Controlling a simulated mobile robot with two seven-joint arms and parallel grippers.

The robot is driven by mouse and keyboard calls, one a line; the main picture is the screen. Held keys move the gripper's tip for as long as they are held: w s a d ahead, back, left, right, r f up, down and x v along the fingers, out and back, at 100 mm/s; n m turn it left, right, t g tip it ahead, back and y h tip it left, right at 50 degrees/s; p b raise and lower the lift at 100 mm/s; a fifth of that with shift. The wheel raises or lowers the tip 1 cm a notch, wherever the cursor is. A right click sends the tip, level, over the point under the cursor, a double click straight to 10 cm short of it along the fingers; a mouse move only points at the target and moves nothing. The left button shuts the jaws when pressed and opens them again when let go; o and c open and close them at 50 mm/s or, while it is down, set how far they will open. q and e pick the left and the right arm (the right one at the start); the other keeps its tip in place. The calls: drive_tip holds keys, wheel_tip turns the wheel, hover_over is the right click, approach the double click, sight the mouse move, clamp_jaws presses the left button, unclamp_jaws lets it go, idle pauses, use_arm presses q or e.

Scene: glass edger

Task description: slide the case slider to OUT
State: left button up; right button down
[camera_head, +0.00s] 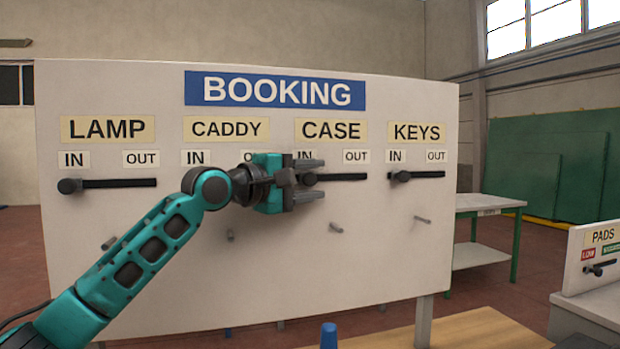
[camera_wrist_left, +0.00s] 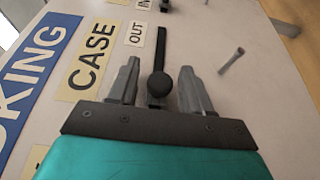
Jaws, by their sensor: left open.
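The case slider (camera_head: 309,179) has a round dark knob at the left, IN end of its black slot (camera_head: 345,177), below the CASE label (camera_head: 331,131). The slot runs right to under the OUT label (camera_head: 356,156). My left gripper (camera_head: 312,180) is open at the board, one finger above and one below the knob. In the left wrist view the knob (camera_wrist_left: 160,85) sits between the two open fingers, with a visible gap on each side. My right gripper is not in view.
The BOOKING board (camera_head: 380,260) also holds the LAMP slider (camera_head: 70,186) and KEYS slider (camera_head: 397,176), both at their IN ends. The CADDY slider is hidden behind my arm. Short pegs (camera_head: 335,227) stick out below. The board right of my gripper is clear along the slot.

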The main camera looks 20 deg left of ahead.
use_arm(q)
clamp_jaws()
idle(0.4)
